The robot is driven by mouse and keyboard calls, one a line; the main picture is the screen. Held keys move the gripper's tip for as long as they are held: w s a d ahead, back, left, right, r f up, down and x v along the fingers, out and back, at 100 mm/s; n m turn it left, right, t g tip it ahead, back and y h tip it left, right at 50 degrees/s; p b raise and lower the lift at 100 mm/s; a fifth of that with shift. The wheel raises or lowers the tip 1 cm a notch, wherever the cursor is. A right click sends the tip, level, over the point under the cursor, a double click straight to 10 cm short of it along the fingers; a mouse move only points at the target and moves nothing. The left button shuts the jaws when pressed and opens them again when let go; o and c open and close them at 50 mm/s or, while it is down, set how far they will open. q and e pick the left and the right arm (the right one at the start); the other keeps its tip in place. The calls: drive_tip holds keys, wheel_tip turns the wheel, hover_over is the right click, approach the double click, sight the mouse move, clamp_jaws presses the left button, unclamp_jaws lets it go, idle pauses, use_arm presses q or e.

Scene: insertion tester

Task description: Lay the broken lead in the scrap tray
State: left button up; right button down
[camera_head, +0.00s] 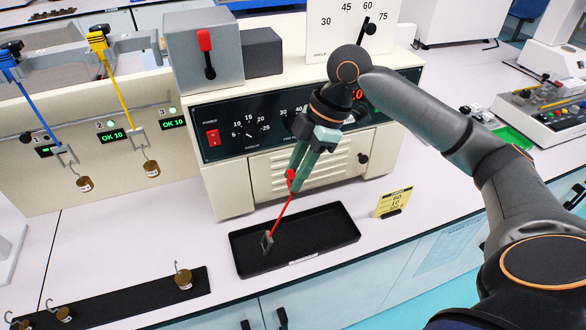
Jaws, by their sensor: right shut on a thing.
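The broken lead (281,213) is a red cord with a red end at the top and a small grey metal clip at its lower end. My right gripper (297,178) is shut on its upper red end, and the lead slants down and left from the fingers. The clip is over the left part of the black scrap tray (345,238); I cannot tell if it touches the tray floor. The tray shows no other thing in it. My left gripper is not in view.
The beige tester (225,180) with dials and a red switch stands behind the tray. A yellow card (394,201) stands right of the tray. A black strip (130,302) with brass weights lies front left. Blue and yellow leads with hanging weights are at left.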

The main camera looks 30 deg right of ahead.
drive_tip(key=s+d+f+b, duration=0.1)
drive_tip(key=d+f+b, duration=0.1)
drive_tip(key=d+f, duration=0.3)
drive_tip(key=shift+d+f, duration=0.2)
drive_tip(key=shift+d, duration=0.1)
idle(0.9)
drive_tip(key=shift+s, duration=0.1)
drive_tip(key=d+f+b, duration=0.3)
drive_tip(key=f+b, duration=0.1)
drive_tip(key=f, duration=0.3)
drive_tip(key=shift+s+d+f, duration=0.25)
drive_tip(key=shift+s+f, duration=0.05)
drive_tip(key=shift+s, duration=0.1)
idle(0.9)
